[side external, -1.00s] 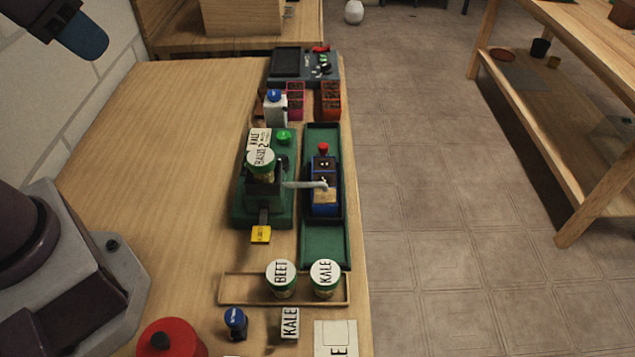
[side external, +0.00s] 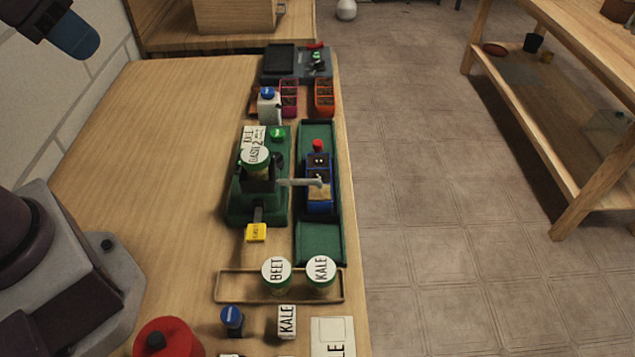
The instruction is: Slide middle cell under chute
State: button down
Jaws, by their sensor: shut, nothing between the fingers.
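A blue cell tray (side external: 319,207) sits in a long green channel (side external: 320,247), with a red knob (side external: 318,145) at its far end. The chute hides part of the tray, so I cannot tell exactly which cell is under the tip. My gripper (side external: 78,40), dark with a blue end, is shut and empty at the top left, far from the tray.
A BASIL jar (side external: 255,160) stands on the dispenser, with a yellow tag (side external: 255,233) in front. BEET (side external: 276,270) and KALE (side external: 320,268) jars stand in a wooden frame (side external: 230,300). Seedling pots (side external: 324,98) stand behind the channel. The tabletop (side external: 160,150) left of the dispenser is clear.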

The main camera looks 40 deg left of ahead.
jog(key=c, duration=1.6)
grip_release()
jog(key=o, duration=0.4)
jog(key=shift+w+d+f, duration=0.1)
jog(key=shift+f, duration=0.2)
jog(key=shift+c, duration=0.2)
jog(key=shift+o, duration=1.3)
jog(key=shift+w+d+f+g, duration=0.2)
jog(key=shift+w+f+g, duration=0.75)
jog(key=shift+w, duration=0.1)
jog(key=n+g, duration=0.4)
jog(key=n, duration=0.3)
send_over(318, 142)
notch_tip(318, 142, down, 17)
notch_tip(318, 142, down, 12)
jog(key=shift+f, duration=0.1)
